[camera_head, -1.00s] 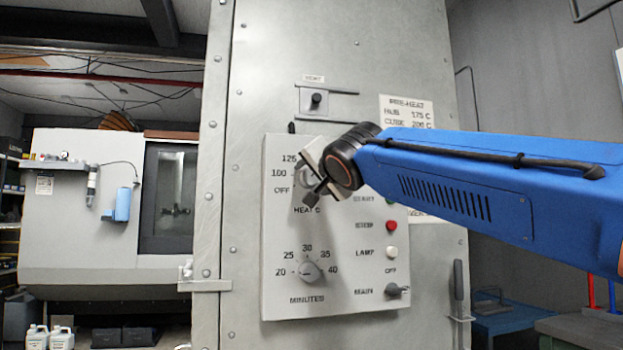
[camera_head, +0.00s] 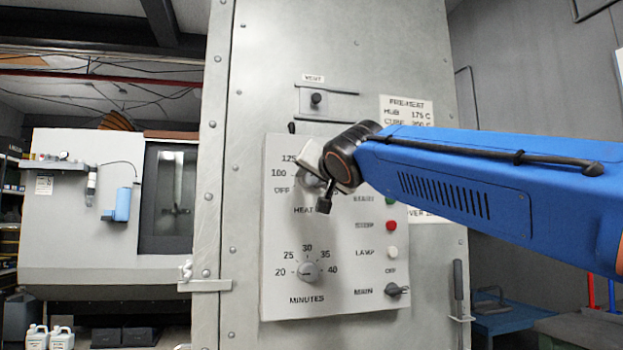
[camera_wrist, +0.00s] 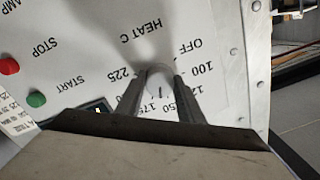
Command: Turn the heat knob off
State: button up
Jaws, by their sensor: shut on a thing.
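The heat knob (camera_wrist: 160,70) is a pale round knob on the white control panel (camera_head: 280,240). In the wrist view it sits between the two fingers of my gripper (camera_wrist: 160,80), which is shut on it. A short dark mark on the knob lies on the side of the 150 and 175 labels, away from OFF. In the head view the knob (camera_head: 308,181) is mostly hidden by my gripper (camera_head: 318,177), which comes in from the right. The OFF and 100 labels show to its left.
Below the heat knob is the minutes knob (camera_head: 308,271). To the right are a green start button (camera_head: 390,199), a red stop button (camera_head: 390,226), a white lamp button (camera_head: 392,253) and the main switch (camera_head: 397,290). The vent knob (camera_head: 316,98) is above the panel.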

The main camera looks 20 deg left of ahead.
jog(key=n, duration=1)
jog(key=shift+n, duration=0.4)
jog(key=n, duration=0.4)
jog(key=shift+w+h, duration=0.1)
jog(key=shift+h, duration=0.2)
jog(key=n, duration=0.6)
jog(key=shift+d+t, duration=0.1)
jog(key=shift+t, duration=0.2)
jog(key=n, duration=0.6)
jog(key=shift+r, duration=0.1)
jog(key=shift+n, duration=0.3)
jog(key=o, duration=1.1)
jog(key=shift+c, duration=0.2)
